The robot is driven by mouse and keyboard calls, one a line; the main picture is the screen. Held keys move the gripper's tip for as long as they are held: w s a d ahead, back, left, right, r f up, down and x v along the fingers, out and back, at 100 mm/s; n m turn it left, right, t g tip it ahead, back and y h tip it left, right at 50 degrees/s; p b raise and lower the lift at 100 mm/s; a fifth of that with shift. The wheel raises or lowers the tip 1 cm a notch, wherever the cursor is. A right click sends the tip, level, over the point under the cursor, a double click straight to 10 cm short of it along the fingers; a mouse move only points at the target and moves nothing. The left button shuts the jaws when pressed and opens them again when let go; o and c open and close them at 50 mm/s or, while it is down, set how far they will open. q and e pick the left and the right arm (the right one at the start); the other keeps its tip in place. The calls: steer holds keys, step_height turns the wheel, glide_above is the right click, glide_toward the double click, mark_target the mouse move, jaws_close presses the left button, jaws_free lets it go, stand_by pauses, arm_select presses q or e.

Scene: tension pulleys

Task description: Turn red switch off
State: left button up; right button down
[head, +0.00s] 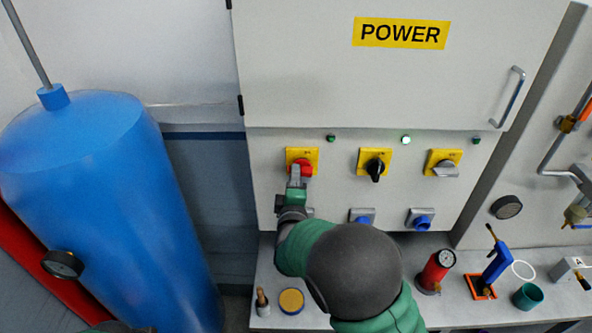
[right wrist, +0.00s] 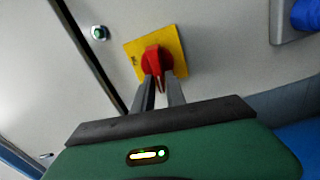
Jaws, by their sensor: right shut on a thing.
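The red switch (head: 304,167) is a rotary knob on a yellow plate, leftmost in the row on the grey power cabinet. In the right wrist view, the red switch (right wrist: 153,62) has its handle between the fingertips of my right gripper (right wrist: 158,82). My right gripper (head: 297,178) is shut on the handle in the head view and partly covers it. The exact angle of the handle is hard to read. The green lamp (head: 331,138) above it looks dim. My left gripper is not in view.
A black switch (head: 375,167) and a grey switch (head: 445,168) sit to the right; the lamp (head: 406,139) between them glows. Blue sockets (head: 421,222) lie below. A blue tank (head: 100,190) stands at left. The shelf below holds a red gauge cylinder (head: 436,271) and tools.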

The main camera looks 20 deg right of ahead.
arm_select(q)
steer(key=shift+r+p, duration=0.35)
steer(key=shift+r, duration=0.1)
arm_select(e)
steer(key=shift+s+a+f+n, duration=0.1)
steer(key=shift+a+f+n, duration=0.25)
steer(key=shift+n, duration=0.35)
steer(key=shift+d+f, duration=0.1)
steer(key=shift+f, duration=0.15)
steer(key=c, duration=1.4)
jaws_free()
steer(key=shift+s+r, duration=0.1)
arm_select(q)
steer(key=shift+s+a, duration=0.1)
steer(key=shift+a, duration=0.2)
arm_select(e)
steer(key=shift+o, duration=0.2)
steer(key=shift+a+r, duration=0.15)
steer(key=shift+a, duration=0.05)
